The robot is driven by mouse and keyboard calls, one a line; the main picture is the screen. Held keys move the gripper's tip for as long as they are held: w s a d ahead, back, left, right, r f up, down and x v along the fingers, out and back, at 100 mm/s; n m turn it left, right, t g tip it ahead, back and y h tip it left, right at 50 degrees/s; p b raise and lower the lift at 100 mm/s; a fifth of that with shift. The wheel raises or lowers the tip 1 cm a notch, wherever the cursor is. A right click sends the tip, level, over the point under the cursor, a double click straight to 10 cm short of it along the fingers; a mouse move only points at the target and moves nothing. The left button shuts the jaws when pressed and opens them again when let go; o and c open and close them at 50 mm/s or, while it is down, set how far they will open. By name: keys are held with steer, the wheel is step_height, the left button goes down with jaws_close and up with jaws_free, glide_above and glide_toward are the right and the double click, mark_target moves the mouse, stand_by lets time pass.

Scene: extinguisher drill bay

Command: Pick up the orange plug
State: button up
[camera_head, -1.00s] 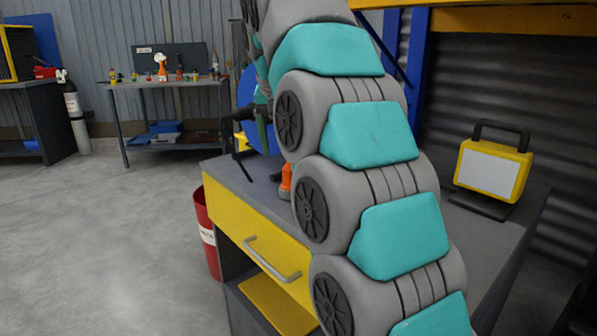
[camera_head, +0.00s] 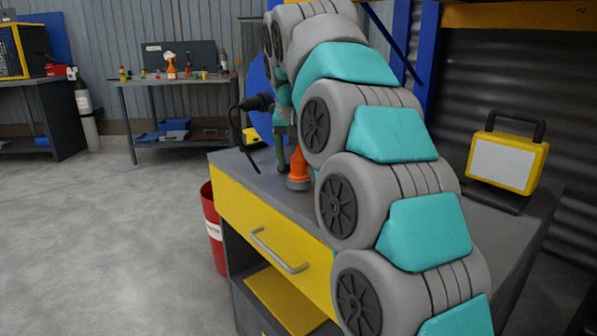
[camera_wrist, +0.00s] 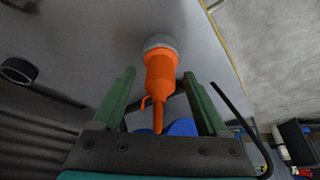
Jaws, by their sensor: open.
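The orange plug (camera_head: 298,176) stands on the grey bench top, partly hidden behind my arm in the head view. In the wrist view the orange plug (camera_wrist: 161,72) shows a grey round end against the bench and a narrow orange tail pointing towards my palm. My gripper (camera_wrist: 159,78) is open, with one green finger on each side of the plug in the picture. Gaps show between the fingers and the plug; I cannot tell the exact depth.
The bench (camera_head: 262,187) has a yellow drawer with a handle. A red bin (camera_head: 214,228) stands beside the bench. Open floor lies to the left.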

jaws_close()
stand_by(0.5)
